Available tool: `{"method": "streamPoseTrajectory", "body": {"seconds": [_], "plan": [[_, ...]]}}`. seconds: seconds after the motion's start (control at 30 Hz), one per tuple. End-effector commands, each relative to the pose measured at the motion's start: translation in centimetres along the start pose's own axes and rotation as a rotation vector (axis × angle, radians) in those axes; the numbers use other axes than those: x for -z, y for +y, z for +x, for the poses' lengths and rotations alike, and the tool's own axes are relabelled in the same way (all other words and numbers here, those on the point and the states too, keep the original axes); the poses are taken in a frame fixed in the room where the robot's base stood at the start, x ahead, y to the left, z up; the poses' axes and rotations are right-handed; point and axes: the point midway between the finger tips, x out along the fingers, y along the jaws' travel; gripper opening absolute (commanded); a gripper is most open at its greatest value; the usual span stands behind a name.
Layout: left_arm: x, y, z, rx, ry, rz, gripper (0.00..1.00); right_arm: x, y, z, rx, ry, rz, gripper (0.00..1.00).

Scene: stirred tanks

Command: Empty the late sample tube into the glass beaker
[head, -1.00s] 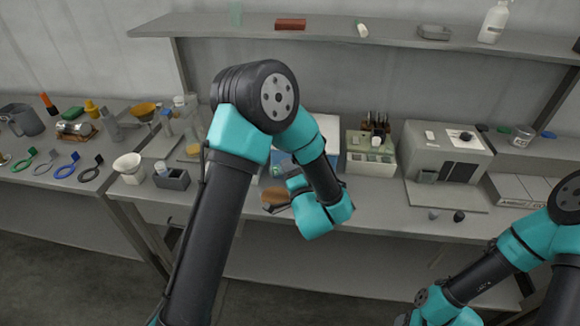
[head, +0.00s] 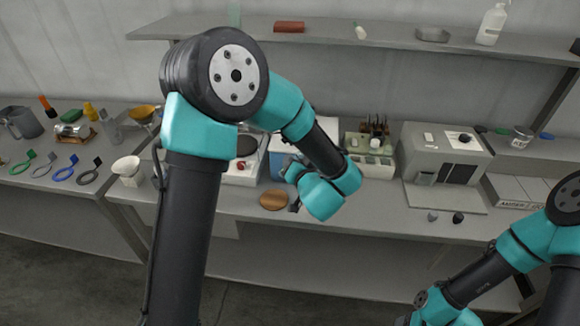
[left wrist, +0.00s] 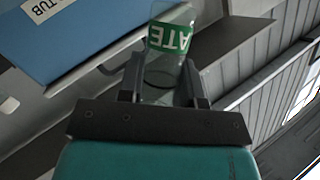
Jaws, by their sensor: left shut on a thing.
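My left gripper (left wrist: 160,85) is shut on a clear tube (left wrist: 164,60) with a green label on which "ATE" can be read. The tube lies between the two dark fingers, and I cannot make out its contents. In the head view my left gripper (head: 294,204) is mostly hidden by its own wrist, just right of a brown disc at the bench's front. I cannot pick out the glass beaker with certainty. A small clear vessel (head: 521,136) stands at the far right of the bench. My right gripper is outside the views.
A blue box (head: 277,158) stands behind the left wrist; its "TUB" label (left wrist: 44,8) shows in the wrist view. The brown disc (head: 273,200) lies near the front edge. A green-white rack (head: 369,155) and a grey machine (head: 440,155) stand to the right.

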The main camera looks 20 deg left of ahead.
Motion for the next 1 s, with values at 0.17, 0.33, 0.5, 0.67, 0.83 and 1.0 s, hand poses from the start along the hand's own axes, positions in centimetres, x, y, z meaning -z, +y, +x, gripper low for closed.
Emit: {"method": "streamPoseTrajectory", "body": {"seconds": [0.17, 0.33, 0.5, 0.67, 0.83, 1.0], "plan": [[1.3, 0.2, -0.6, -0.084, -0.059, -0.208, 0.08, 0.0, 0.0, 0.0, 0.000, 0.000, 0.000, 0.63], [2.4, 0.6, -1.1, -0.154, -0.107, -0.374, 0.08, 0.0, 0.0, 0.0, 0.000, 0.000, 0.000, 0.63], [3.1, 0.9, -1.6, -0.207, -0.144, -0.498, 0.08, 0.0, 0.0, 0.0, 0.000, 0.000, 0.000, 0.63], [3.4, 1.1, -1.7, -0.228, -0.159, -0.548, 0.08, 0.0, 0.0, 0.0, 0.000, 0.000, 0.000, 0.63], [3.4, 1.1, -1.7, -0.229, -0.161, -0.553, 0.08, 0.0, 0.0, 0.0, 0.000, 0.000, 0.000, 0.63], [3.4, 1.1, -1.7, -0.229, -0.160, -0.552, 0.08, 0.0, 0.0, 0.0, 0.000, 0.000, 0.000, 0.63]]}}
